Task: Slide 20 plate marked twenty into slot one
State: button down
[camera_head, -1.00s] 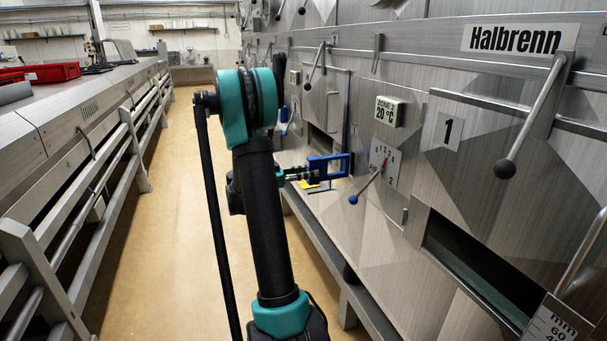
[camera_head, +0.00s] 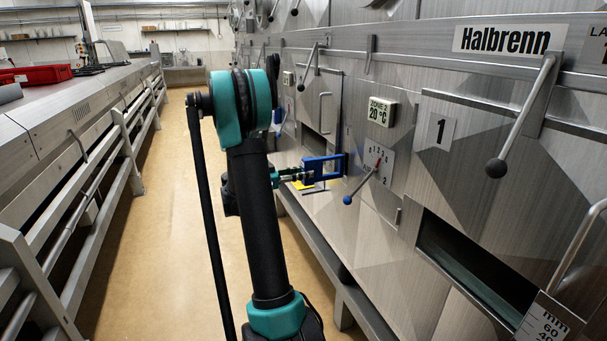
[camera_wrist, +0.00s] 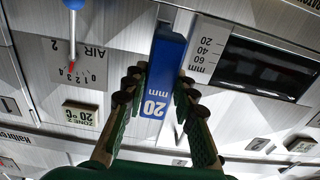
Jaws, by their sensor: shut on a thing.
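The blue plate (camera_wrist: 166,55) marked "20 mm" sits between the fingers of my gripper (camera_wrist: 157,92) in the wrist view, its lettering upside down there. My gripper is shut on it. In the head view the blue plate (camera_head: 322,168) is held out to the right, close to the steel front of the hood. I cannot tell whether it touches. A plaque marked 1 (camera_head: 438,131) is on the hood front, farther right. A dark opening (camera_head: 470,262) with a mm scale (camera_head: 543,328) is low at the right.
A dial with a blue-knobbed lever (camera_head: 348,200) and a 20 °C display (camera_head: 381,112) are beside the plate. A black-knobbed lever (camera_head: 495,168) juts out at the right. A railing (camera_head: 115,180) runs along the left. The floor aisle (camera_head: 180,180) is clear.

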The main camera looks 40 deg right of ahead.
aim_at(336, 178)
jog(key=shift+x, duration=6.6)
jog(key=c, duration=1.1)
grip_release()
jog(key=shift+c, duration=0.2)
jog(key=v, duration=1.2)
